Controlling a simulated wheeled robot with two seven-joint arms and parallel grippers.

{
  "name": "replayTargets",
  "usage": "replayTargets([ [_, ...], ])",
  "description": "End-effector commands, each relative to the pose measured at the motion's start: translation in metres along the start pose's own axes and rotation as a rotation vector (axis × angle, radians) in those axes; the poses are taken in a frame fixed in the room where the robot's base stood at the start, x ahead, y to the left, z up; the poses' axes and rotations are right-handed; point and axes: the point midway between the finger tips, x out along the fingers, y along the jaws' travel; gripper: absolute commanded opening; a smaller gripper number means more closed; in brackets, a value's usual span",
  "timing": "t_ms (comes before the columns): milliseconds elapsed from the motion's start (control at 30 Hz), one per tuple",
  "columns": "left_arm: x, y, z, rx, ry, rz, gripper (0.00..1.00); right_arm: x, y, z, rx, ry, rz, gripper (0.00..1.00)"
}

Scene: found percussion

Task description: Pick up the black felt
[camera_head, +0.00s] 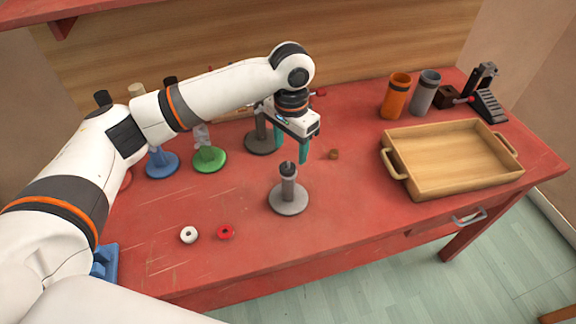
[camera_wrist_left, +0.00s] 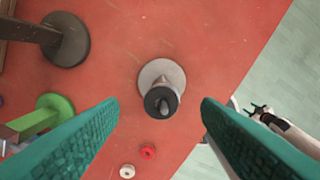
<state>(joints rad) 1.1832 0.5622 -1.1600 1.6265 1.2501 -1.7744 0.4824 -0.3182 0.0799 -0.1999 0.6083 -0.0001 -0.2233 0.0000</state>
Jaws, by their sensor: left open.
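A grey stand (camera_head: 289,203) with a round base and upright post stands on the red table. A dark ring, which looks like the black felt (camera_head: 288,170), sits around the top of its post. The felt also shows in the left wrist view (camera_wrist_left: 153,103), around the post's tip. My left gripper (camera_head: 290,158) is open, with teal fingers pointing down. It is above and slightly behind the stand; the wrist view shows the post between its fingers, with nothing gripped. What looks like my right gripper (camera_wrist_left: 262,113) shows small beyond the table edge.
A white ring (camera_head: 188,235) and a red ring (camera_head: 225,232) lie front left. Blue (camera_head: 163,166), green (camera_head: 209,159) and dark grey (camera_head: 262,143) stands are behind. A wooden tray (camera_head: 393,172) and an orange cup (camera_head: 396,97) are right. Table is clear around the grey stand.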

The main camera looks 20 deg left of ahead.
Motion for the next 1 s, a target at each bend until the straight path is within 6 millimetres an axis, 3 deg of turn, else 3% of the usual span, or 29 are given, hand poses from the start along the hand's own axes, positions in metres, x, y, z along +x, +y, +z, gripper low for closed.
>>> replayTargets([
  [100,0.014,0.001,-0.005,0.000,0.004,0.001,0.58,-0.007,-0.004,0.027,0.000,-0.040,-0.005,0.44],
  [200,0.030,0.000,-0.009,0.000,0.004,0.001,0.58,-0.011,-0.006,0.038,0.000,-0.059,-0.007,0.44],
  [367,0.047,0.000,-0.008,0.001,0.001,0.001,0.58,-0.012,-0.005,0.033,0.000,-0.051,-0.006,0.44],
  [600,0.049,0.000,-0.007,0.002,0.000,0.001,0.58,-0.012,-0.002,0.017,0.000,-0.026,-0.003,0.44],
  [900,0.049,0.000,-0.007,0.002,0.000,0.001,0.13,-0.012,-0.002,0.017,0.000,-0.026,-0.003,0.44],
  [1000,0.049,0.000,-0.007,0.002,0.000,0.001,0.13,-0.012,-0.003,0.019,0.000,-0.028,-0.003,0.44],
])
